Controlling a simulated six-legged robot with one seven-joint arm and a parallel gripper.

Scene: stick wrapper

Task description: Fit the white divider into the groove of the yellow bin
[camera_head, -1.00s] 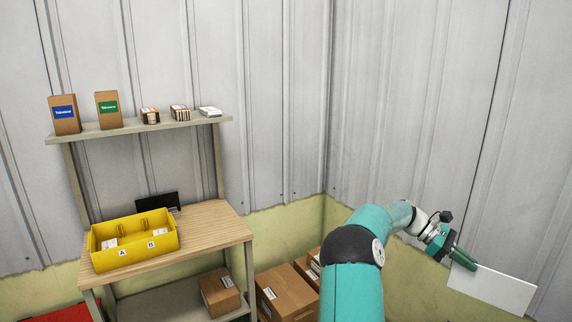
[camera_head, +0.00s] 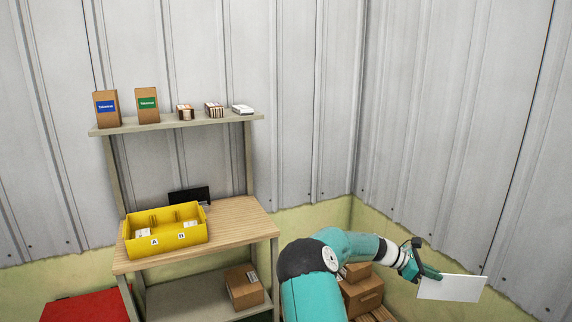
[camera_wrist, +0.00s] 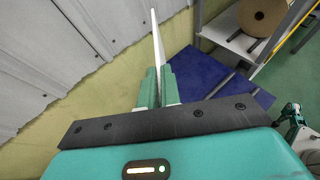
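The yellow bin (camera_head: 165,240) stands on the wooden table at the left in the head view. Its front carries labels A and B, and small white items lie inside. The groove is too small to make out. The white divider (camera_head: 452,288) is a flat white plate at the lower right, far from the bin. My gripper (camera_head: 430,273) is shut on one end of the divider and holds it in the air. In the wrist view the divider (camera_wrist: 157,40) shows edge-on, pinched between the two green fingers of my gripper (camera_wrist: 158,82).
The wooden table (camera_head: 245,217) has bare room right of the bin. A shelf (camera_head: 180,123) with boxes rises above it. A dark panel (camera_head: 189,195) stands behind the bin. Cardboard boxes (camera_head: 362,296) sit near my arm. A red object (camera_head: 85,308) is at lower left.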

